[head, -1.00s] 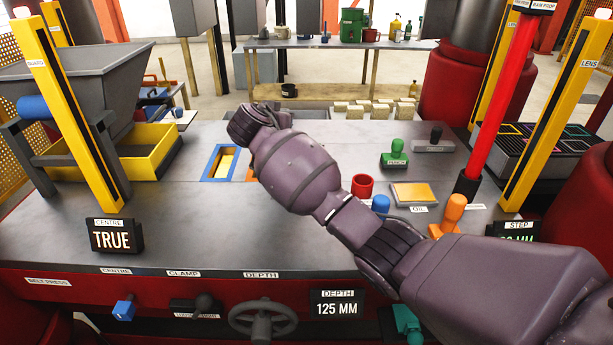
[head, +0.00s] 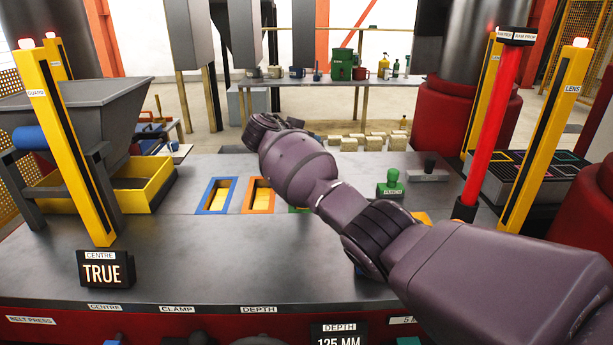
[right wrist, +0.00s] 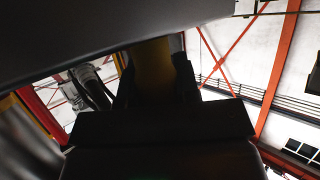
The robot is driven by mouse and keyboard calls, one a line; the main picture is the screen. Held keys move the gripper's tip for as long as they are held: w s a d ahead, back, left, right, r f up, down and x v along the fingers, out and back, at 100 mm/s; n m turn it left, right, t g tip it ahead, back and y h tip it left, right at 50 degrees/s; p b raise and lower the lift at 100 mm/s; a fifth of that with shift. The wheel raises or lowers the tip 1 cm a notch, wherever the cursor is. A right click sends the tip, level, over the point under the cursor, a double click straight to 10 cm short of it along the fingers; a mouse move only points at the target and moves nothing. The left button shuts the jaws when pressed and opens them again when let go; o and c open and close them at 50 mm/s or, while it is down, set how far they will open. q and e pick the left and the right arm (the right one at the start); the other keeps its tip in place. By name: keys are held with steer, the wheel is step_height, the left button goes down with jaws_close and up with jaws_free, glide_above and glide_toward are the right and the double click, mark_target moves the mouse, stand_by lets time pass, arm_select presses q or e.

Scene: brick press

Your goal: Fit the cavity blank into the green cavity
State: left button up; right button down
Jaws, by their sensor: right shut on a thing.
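The green cavity (head: 296,210) shows only as a thin green edge in the head view, mostly hidden behind my right arm. To its left lie the orange cavity (head: 258,195) and the blue cavity (head: 216,195), both with pale yellow inside. My right gripper end (head: 261,128) is above and beyond the cavities in the picture; its fingertips are hard to make out there. In the right wrist view the dark gripper (right wrist: 152,85) is shut on a dull yellow block (right wrist: 153,66), which looks like the cavity blank. My left gripper is not in view.
A green-handled stamp (head: 390,185) stands to the right of my arm. A yellow tray (head: 150,195) sits under the hopper at left. Yellow guard posts (head: 75,150) and a red post (head: 492,115) rise at the sides.

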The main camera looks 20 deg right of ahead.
steer(key=shift+f, duration=3.35)
steer(key=shift+f, duration=0.1)
steer(key=c, duration=1.3)
jaws_free()
steer(key=shift+f, duration=0.2)
steer(key=o, duration=0.5)
steer(key=shift+c, duration=0.2)
steer(key=shift+r, duration=0.1)
steer(key=shift+r, duration=0.15)
steer(key=v, duration=1.2)
steer(key=shift+s, duration=0.2)
